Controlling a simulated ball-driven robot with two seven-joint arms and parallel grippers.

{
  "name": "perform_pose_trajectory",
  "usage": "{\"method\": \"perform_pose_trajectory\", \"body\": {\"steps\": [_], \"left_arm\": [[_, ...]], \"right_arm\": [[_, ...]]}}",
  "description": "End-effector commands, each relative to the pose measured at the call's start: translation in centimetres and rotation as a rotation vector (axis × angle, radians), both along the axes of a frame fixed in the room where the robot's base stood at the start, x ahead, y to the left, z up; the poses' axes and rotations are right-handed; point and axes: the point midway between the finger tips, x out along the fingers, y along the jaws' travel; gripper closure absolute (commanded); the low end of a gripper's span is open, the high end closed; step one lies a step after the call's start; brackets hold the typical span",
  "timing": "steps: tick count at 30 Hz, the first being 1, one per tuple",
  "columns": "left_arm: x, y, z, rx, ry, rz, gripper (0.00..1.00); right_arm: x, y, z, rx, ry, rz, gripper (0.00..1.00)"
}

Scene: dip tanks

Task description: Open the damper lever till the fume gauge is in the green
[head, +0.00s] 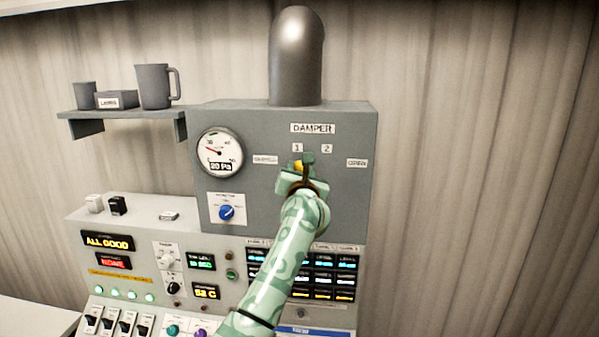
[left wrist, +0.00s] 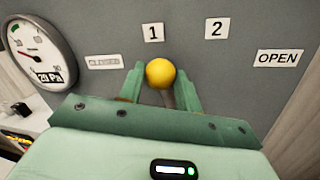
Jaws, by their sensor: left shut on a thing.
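The damper lever's yellow knob (left wrist: 160,73) shows between the fingers of my left gripper (left wrist: 160,85), just below the "1" label (left wrist: 153,33). In the head view my left gripper (head: 301,165) is shut on the lever and hides most of it; a bit of yellow shows. The "2" label (left wrist: 216,28) and "OPEN" label (left wrist: 278,58) lie to the right, the "CLOSED" label (left wrist: 104,62) to the left. The round fume gauge (head: 220,152) reads 20 Pa, with its needle in the red part at upper left. My right gripper is not in view.
The grey damper box (head: 345,200) has a pipe (head: 297,55) on top and a blue knob (head: 226,212). A shelf (head: 125,115) with mugs is at the left. A control console (head: 190,240) with switches and displays lies below. The space right of the box is clear.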

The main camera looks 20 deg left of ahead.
Motion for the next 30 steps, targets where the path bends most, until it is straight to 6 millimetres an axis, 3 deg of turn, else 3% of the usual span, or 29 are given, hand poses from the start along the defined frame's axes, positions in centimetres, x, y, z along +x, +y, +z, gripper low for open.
{"method": "perform_pose_trajectory", "body": {"steps": [1,2,4,17,20,30], "left_arm": [[0.0,0.0,-0.1,-0.001,0.002,0.0,1.0],[0.0,0.0,-0.1,0.0,0.001,-0.001,0.63],[0.0,0.0,-0.1,-0.001,0.001,-0.001,0.45],[-0.9,-0.5,-0.2,-0.001,-0.002,-0.001,0.45],[-2.5,-1.2,-0.5,-0.005,-0.002,-0.001,0.45],[-10.7,-5.0,-1.6,-0.004,-0.001,-0.003,0.45]], "right_arm": [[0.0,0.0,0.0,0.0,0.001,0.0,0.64],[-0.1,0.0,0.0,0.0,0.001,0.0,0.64],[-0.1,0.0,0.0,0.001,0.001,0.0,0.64],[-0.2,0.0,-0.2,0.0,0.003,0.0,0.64],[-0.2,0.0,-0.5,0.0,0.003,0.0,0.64],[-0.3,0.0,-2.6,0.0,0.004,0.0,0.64]]}}
